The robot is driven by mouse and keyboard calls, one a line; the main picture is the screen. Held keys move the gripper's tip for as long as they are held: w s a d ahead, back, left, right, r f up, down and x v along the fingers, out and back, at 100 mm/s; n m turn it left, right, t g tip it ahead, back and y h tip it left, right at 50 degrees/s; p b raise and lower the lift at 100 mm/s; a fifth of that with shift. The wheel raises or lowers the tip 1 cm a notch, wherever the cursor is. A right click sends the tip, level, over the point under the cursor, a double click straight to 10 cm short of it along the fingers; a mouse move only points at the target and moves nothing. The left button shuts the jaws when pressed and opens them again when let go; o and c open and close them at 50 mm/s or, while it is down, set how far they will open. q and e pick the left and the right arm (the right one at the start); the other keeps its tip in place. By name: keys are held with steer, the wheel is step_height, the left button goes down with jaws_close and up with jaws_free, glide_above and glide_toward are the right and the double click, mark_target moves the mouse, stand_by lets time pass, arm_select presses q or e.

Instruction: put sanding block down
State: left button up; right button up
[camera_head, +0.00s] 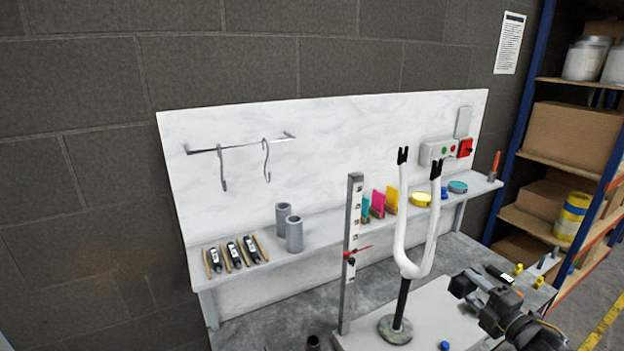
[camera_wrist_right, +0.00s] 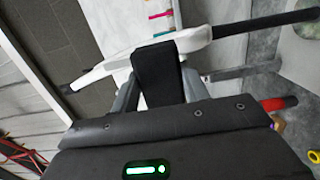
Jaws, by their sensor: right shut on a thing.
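My right gripper (camera_head: 466,284) is at the lower right in the head view, over the right part of the bench and to the right of the white fork. It is shut on a dark block, which I take to be the sanding block (camera_wrist_right: 156,72). In the right wrist view this block stands out between the grey fingers, with the white fork (camera_wrist_right: 190,42) behind it. In the head view the block is hard to tell from the dark gripper. My left gripper is not in view.
The white fork (camera_head: 402,235) stands upright on a round base, beside a measuring post (camera_head: 351,250). A pale board (camera_head: 440,308) lies on the grey bench. The back shelf (camera_head: 330,232) holds grey cups (camera_head: 294,234), coloured cards and yellow and teal discs. Small yellow-and-black items lie at right.

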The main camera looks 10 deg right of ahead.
steer(key=s+a+r+m+h, duration=0.1)
steer(key=s+a+r, duration=0.1)
steer(key=a, duration=1.1)
steer(key=s+a+r+h, duration=0.2)
steer(key=s+a, duration=0.1)
steer(key=a, duration=1)
steer(key=shift+r+m, duration=0.25)
steer(key=shift+m, duration=0.15)
